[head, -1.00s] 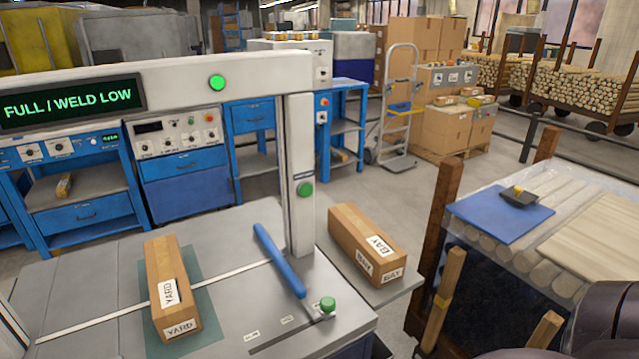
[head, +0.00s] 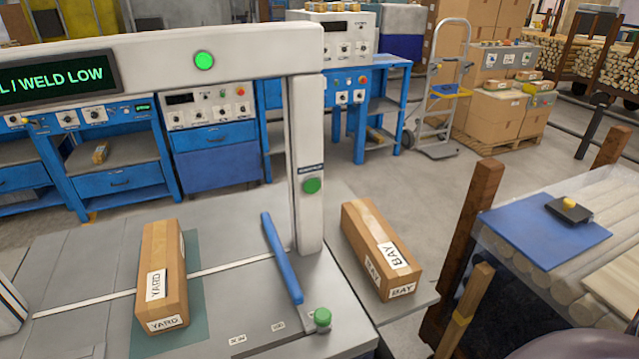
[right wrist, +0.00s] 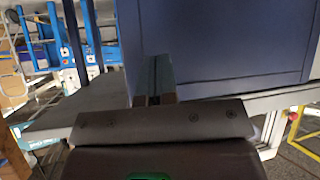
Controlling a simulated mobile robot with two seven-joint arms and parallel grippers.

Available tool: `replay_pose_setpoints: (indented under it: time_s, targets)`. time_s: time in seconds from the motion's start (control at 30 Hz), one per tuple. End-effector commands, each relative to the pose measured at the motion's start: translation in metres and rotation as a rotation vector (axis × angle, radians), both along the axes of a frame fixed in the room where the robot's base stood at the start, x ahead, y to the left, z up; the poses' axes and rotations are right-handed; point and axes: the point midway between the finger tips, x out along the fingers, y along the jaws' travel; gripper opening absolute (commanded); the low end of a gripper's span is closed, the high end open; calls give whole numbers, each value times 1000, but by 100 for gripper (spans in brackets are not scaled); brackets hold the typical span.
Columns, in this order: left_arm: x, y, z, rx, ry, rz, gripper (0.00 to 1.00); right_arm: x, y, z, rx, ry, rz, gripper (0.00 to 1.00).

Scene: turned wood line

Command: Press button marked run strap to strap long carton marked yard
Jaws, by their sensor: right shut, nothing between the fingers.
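The long wooden-brown carton marked YARD (head: 163,275) lies on the grey strapping machine table (head: 80,265) in the head view, over a green patch and across the white strap line. A green button (head: 312,186) sits on the machine's upright post, under a small label too blurred to read. A round green light or button (head: 204,61) is on the top beam. A green knob (head: 322,317) stands at the table's front right. My right gripper (right wrist: 155,88) is shut and empty in the right wrist view, in front of a dark blue panel. My left gripper is not in view.
A carton marked BAY (head: 385,255) lies on the side shelf right of the post. Wooden posts and a covered log stack (head: 510,270) stand at right.

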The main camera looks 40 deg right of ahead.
Motion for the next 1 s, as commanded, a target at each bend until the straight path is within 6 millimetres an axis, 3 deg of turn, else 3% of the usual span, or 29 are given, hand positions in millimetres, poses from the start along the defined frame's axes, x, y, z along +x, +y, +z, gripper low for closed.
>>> replay_pose_setpoints:
  time_s: [0.37, 1.0]
  targets:
    - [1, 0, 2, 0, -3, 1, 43, 8, 3, 7, 6, -4, -2, 0]
    - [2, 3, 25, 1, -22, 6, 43, -2, 4, 73, 23, 245, -41, 0]
